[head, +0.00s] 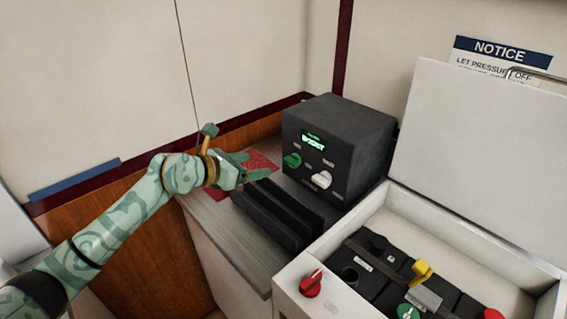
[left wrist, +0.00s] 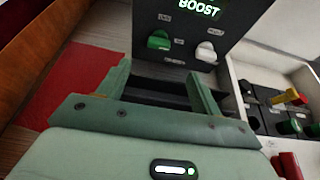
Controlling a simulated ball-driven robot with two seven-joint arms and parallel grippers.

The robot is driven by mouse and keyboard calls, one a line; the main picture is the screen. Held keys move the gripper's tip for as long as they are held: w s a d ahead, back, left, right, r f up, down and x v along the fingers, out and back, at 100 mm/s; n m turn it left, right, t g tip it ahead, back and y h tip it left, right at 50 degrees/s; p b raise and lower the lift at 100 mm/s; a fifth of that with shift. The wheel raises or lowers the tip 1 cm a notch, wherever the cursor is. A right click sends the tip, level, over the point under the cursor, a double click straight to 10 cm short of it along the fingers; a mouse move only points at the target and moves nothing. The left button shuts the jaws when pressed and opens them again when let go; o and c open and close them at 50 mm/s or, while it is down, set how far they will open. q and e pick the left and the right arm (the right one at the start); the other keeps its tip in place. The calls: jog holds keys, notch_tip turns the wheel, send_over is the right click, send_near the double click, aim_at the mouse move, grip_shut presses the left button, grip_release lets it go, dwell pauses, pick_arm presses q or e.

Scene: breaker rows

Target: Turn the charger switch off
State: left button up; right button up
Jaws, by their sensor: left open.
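The charger is a black box (head: 352,132) on the grey counter, with a lit green display (head: 313,142) that reads BOOST. On its front are a green knob (head: 292,160) and a white knob (head: 321,180); their small labels are not readable. Both knobs also show in the left wrist view, the green one (left wrist: 159,41) left of the white one (left wrist: 206,52). My left gripper (head: 252,167) is open and empty, in front of the charger and apart from both knobs. Its two fingers (left wrist: 162,84) point toward the front panel. My right gripper is not in view.
A black slotted tray (head: 265,222) lies before the charger, beside a red mat (left wrist: 88,82). At right, an open white box (head: 372,212) holds a battery with a yellow handle (head: 422,271) and green cap; a red switch (head: 311,284) sits on its front. A wall stands behind.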

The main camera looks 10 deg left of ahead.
aim_at(288, 162)
pick_arm(q)
jog(key=b+x, duration=0.4)
jog(key=x, duration=0.8)
jog(key=shift+w+f, duration=0.2)
jog(key=shift+f, duration=0.1)
jog(key=shift+r, duration=0.1)
jog(key=c, duration=1)
